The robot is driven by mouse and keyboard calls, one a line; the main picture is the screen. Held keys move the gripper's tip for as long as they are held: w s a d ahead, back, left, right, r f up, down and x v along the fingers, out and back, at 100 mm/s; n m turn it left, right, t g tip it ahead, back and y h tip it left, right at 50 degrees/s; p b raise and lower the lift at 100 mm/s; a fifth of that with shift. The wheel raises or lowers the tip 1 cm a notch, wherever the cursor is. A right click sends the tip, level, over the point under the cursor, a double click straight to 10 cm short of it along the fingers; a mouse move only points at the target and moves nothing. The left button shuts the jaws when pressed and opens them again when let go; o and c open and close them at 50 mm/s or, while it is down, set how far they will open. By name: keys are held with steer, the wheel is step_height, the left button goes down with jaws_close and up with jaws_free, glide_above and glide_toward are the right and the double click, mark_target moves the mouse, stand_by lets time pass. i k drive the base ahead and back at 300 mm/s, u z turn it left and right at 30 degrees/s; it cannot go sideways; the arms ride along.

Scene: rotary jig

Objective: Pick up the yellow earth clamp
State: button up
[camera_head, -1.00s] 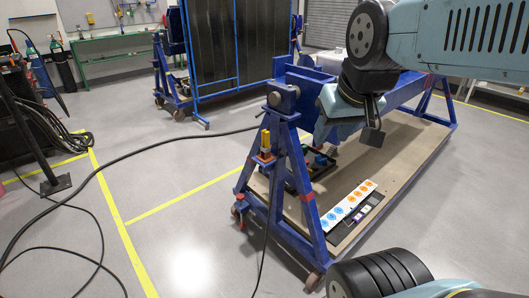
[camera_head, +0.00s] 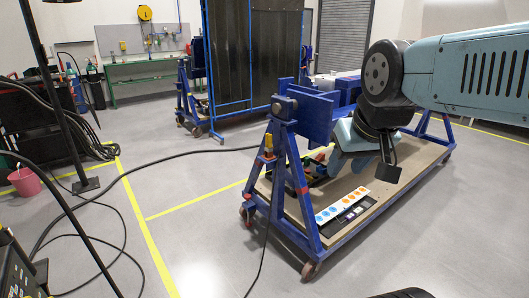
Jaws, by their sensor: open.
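The yellow earth clamp (camera_head: 268,143) is a small upright yellow piece on the near-left end of the blue jig frame (camera_head: 275,185), just below the round pivot. A dark cable reaches the frame near it. My gripper (camera_head: 362,162) hangs at the end of my teal and black arm, to the right of the clamp and well apart from it, over the jig's right part. It is open, and I see nothing held in it. Its fingers are hard to make out at this angle.
A wooden base board (camera_head: 400,187) in the jig carries a strip with blue and orange dots (camera_head: 343,206). A dark welding screen (camera_head: 262,65) stands behind. Cables cross the floor at left, near a pink bucket (camera_head: 24,181). The floor left of the jig is otherwise mostly open.

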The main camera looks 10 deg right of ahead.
mark_target(269, 149)
steer(key=u, duration=0.45)
steer(key=i, duration=1.65)
steer(key=z, duration=0.2)
